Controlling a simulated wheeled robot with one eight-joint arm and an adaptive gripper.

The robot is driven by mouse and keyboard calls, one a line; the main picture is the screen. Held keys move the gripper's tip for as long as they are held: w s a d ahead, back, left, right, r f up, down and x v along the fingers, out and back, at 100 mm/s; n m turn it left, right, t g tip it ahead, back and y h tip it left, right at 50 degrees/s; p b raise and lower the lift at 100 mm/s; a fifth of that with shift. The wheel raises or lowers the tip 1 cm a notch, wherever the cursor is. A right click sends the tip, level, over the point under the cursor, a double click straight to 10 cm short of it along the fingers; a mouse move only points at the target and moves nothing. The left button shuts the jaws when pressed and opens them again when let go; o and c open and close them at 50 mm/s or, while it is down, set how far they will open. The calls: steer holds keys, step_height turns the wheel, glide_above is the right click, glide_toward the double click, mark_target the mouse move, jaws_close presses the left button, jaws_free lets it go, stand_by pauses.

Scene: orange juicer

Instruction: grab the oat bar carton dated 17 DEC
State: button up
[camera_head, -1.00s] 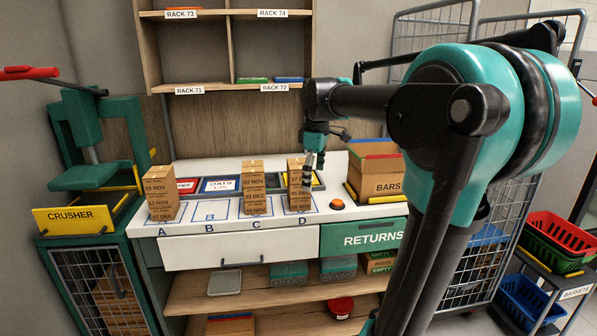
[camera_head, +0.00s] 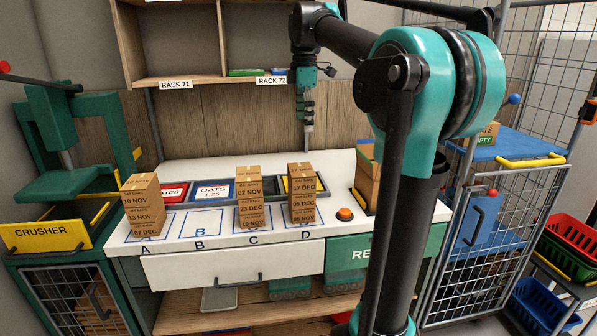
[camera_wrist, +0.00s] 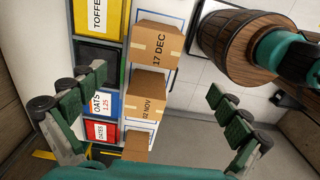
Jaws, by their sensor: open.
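The carton dated 17 DEC (camera_head: 302,171) is a brown box on top of the stack at spot D. Two more cartons lie under it; the middle one seems to read 06 DEC. In the wrist view the 17 DEC carton (camera_wrist: 156,47) shows its top and date between the spread fingers, toward the upper part of the picture. My gripper (camera_head: 308,128) hangs above and slightly behind stack D, fingers down, apart from the carton. In the wrist view my gripper (camera_wrist: 155,82) is open and empty. The 02 NOV carton (camera_wrist: 147,92) sits beside it in that view.
Stack C, topped by the 02 NOV carton (camera_head: 248,183), stands just left of stack D. Stack A (camera_head: 143,204) is farther left; spot B (camera_head: 201,226) is bare. Behind are labelled bins, including OATS (camera_head: 213,192). An orange button (camera_head: 345,213) is right of D.

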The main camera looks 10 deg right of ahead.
glide_toward(301, 169)
steer(key=f, duration=0.6)
steer(key=shift+w+d+f, duration=0.1)
steer(key=shift+d+f, duration=0.2)
steer(key=shift+f, duration=0.1)
steer(key=shift+a+f, duration=0.15)
steer(key=shift+f, duration=1.25)
steer(key=shift+a+f, duration=0.1)
steer(key=shift+f, duration=1.25)
steer(key=shift+c, duration=0.6)
steer(key=c, duration=0.9)
steer(key=shift+r, duration=0.1)
steer(key=shift+c, duration=0.2)
